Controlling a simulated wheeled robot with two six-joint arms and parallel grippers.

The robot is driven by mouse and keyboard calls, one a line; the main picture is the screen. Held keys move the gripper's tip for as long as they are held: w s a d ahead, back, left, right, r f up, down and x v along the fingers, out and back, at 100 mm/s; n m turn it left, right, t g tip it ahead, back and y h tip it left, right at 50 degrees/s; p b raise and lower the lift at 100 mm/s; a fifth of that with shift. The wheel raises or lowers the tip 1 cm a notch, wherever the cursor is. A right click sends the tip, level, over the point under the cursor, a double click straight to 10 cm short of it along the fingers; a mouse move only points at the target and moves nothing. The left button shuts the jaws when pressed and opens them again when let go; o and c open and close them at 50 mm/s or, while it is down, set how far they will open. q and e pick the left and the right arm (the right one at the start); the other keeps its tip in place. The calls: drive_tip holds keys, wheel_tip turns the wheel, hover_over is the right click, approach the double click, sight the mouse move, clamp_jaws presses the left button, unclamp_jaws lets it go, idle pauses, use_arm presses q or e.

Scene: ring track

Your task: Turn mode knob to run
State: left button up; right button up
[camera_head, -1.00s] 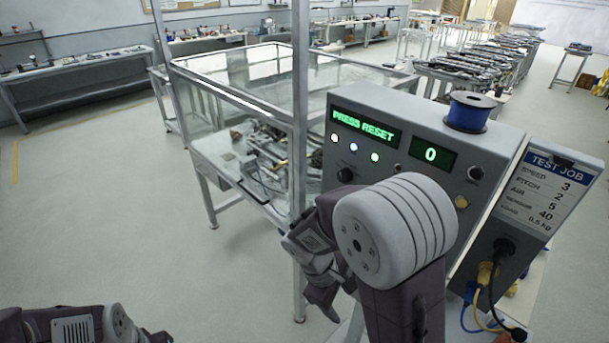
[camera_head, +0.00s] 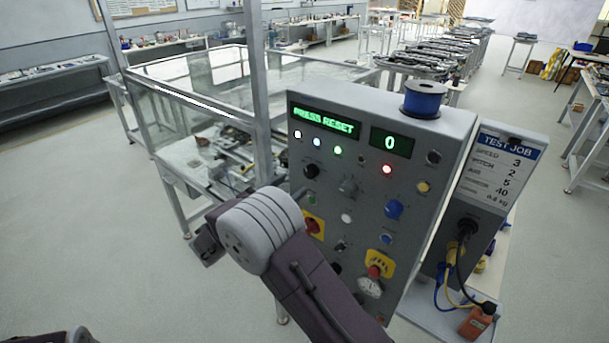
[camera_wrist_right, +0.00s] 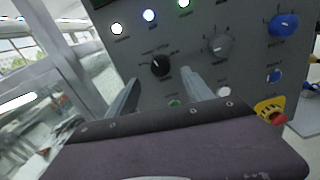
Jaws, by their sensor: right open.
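The control panel (camera_head: 420,150) shows "PRESS RESET" and 0 on its green displays. A black knob (camera_wrist_right: 160,66) with small labels around it, likely the mode knob, sits upper left on the panel; it also shows in the head view (camera_head: 311,171). Its labels are too blurred to read. My right gripper (camera_wrist_right: 160,77) is open and empty, its fingers pointing at the panel just below the black knob, one to each side. I cannot tell that they touch it. In the head view my right wrist hides most of this gripper. My left gripper is out of view.
A grey knob (camera_wrist_right: 218,44) and a blue knob (camera_wrist_right: 283,25) sit to the right. A red emergency button (camera_head: 375,271) is lower down. A blue spool (camera_head: 423,99) stands on top. A glass-walled enclosure (camera_head: 180,100) with a metal post is close on the left.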

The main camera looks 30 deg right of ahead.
sight(308, 174)
drive_tip(key=p+x, duration=0.1)
drive_tip(key=x, duration=0.6)
drive_tip(key=shift+d+p, duration=0.1)
drive_tip(key=shift+p, duration=0.3)
clamp_jaws()
drive_tip(key=shift+f+b, duration=0.15)
drive_tip(key=shift+b, duration=0.3)
drive_tip(key=m+b, duration=0.2)
drive_tip(key=b, duration=0.2)
drive_tip(key=m+b, duration=0.3)
drive_tip(key=b, duration=0.2)
drive_tip(key=m+b, duration=0.3)
drive_tip(key=b, duration=0.1)
drive_tip(key=shift+f, duration=0.4)
drive_tip(key=m+b, duration=0.8)
drive_tip(key=b, duration=0.3)
drive_tip(key=shift+r, duration=0.15)
drive_tip(key=shift+r+m+b, duration=0.2)
drive_tip(key=shift+m+b, duration=0.8)
drive_tip(key=shift+b, duration=0.25)
